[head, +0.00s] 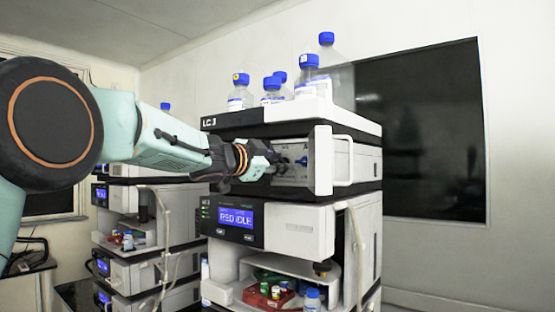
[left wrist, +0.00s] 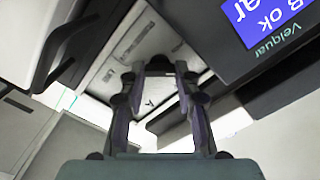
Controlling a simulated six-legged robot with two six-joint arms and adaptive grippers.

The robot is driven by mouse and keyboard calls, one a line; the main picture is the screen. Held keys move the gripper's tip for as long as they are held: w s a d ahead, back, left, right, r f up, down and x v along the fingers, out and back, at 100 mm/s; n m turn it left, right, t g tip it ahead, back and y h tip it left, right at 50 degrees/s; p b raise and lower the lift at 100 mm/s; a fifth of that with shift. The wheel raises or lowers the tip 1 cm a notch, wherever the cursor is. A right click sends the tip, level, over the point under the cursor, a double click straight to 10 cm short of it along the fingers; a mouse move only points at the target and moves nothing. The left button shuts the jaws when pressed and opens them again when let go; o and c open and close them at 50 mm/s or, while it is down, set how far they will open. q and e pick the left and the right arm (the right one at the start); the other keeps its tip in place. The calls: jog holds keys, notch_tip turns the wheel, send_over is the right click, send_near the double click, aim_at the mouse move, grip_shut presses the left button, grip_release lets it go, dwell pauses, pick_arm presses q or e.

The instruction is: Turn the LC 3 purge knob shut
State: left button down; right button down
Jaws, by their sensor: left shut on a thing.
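The stack labelled LC 3 (head: 209,122) stands in the middle of the head view. Its upper module has an open front bay with a grey panel (head: 293,172). My left arm reaches in from the left, and my left gripper (head: 272,163) is at this panel. In the left wrist view the two fingers of my left gripper (left wrist: 159,72) close in from both sides on the purge knob (left wrist: 158,62), which is small and mostly hidden between the fingertips. The knob's turn angle cannot be told. My right gripper is not in view.
A white door with a handle (head: 342,160) stands open just right of the panel. Bottles with blue caps (head: 309,78) stand on top. Below are a lit blue display (head: 236,216) and a bay with a red vial rack (head: 268,296). Another stack (head: 125,270) stands at left.

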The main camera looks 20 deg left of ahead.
pick_arm(q)
jog(key=m, duration=0.4)
jog(key=shift+f+m, duration=0.2)
jog(key=shift+m, duration=0.1)
jog(key=shift+d+f+m+b, duration=0.15)
jog(key=shift+m+b, duration=0.15)
jog(key=shift+m, duration=1.8)
jog(key=shift+f, duration=0.1)
jog(key=c, duration=1.4)
grip_release()
jog(key=shift+o, duration=0.9)
jog(key=shift+s+r, duration=0.25)
jog(key=shift+r, duration=0.05)
